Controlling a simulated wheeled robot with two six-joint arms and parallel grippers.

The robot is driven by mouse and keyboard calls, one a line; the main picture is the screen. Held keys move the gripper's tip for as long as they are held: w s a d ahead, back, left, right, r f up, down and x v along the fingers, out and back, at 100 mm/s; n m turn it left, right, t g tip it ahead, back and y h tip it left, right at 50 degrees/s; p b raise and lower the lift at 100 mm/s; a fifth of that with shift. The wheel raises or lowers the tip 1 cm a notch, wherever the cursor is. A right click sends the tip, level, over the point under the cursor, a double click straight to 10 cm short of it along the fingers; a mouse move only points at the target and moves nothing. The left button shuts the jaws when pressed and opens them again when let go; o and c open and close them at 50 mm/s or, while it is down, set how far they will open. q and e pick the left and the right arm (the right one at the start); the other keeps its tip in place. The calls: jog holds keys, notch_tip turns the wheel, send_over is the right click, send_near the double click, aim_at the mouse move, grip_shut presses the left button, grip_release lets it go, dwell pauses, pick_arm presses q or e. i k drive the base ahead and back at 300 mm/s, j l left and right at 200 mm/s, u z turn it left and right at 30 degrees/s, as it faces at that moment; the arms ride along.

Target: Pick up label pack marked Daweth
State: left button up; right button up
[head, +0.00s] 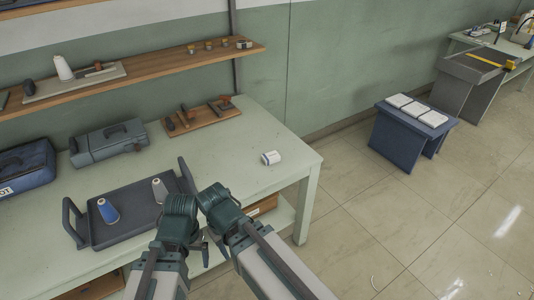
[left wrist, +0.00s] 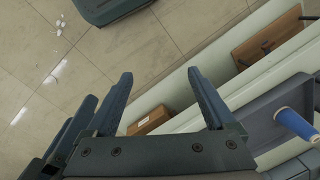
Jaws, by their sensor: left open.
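No marking reading Daweth can be made out in either view. A small white pack (head: 270,157) with a dark mark on its side lies on the green table (head: 265,124) near its right end; its text is too small to read. Three flat white packs (head: 417,110) lie on a blue stand by the wall, also unreadable. My left gripper (head: 198,246) is over the table's front edge, right of the tray. In the left wrist view it (left wrist: 162,80) is open with nothing between its fingers. My right gripper (left wrist: 68,128) is close beside it.
A dark tray (head: 127,225) holds a blue and a grey thread cone. A grey case (head: 107,143), a blue bag (head: 25,168) and a wooden tool board (head: 200,118) stand behind it. A shelf (head: 140,67) runs above. The floor to the right is open.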

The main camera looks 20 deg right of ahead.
aim_at(269, 159)
jog(key=i+l+z, duration=0.1)
jog(key=i+z, duration=0.65)
